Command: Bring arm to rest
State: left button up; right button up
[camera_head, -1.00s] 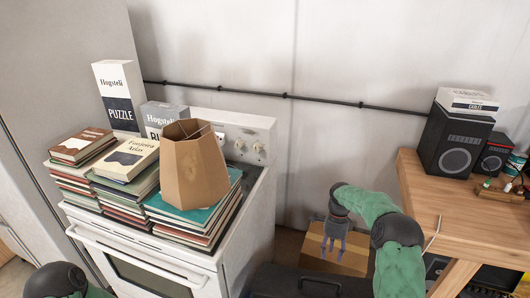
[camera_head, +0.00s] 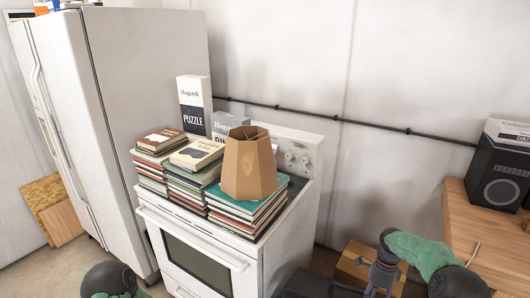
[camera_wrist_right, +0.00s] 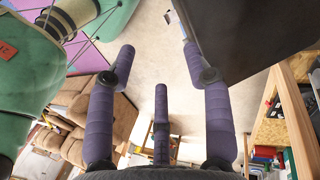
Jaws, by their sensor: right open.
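My right arm (camera_head: 420,255) has a green sleeve and enters the head view at the lower right, bent over at the wrist. My right gripper (camera_head: 378,289) points down, with its fingertips near the bottom edge, in front of a cardboard box (camera_head: 353,262). In the right wrist view my right gripper (camera_wrist_right: 157,66) shows several purple fingers spread apart, with nothing between them. Only a dark joint and some green of my left arm (camera_head: 110,278) show at the lower left; the left gripper is outside the picture.
A white stove (camera_head: 207,255) carries stacked books (camera_head: 201,155), puzzle boxes (camera_head: 194,107) and a brown lampshade (camera_head: 249,165). A white fridge (camera_head: 155,90) stands left of it. A wooden desk (camera_head: 478,215) with a black speaker (camera_head: 497,175) is close to the right arm.

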jog(key=s+a+f+n+t+y, duration=0.1)
jog(key=s+a+f+n, duration=0.35)
jog(key=a+f, duration=0.4)
jog(key=s+a+f+n+t+y, duration=0.1)
jog(key=s+a+f+n, duration=0.3)
jog(key=a+f+n, duration=0.4)
jog(key=s+a+n, duration=0.3)
jog(key=s+a, duration=0.2)
jog(key=s, duration=0.3)
jog(key=s+a+n+t, duration=0.1)
jog(key=s+a+n, duration=0.3)
jog(key=s, duration=0.5)
jog(key=shift+s+a+f, duration=0.15)
jog(key=shift+a+f, duration=0.2)
jog(key=shift+a, duration=0.4)
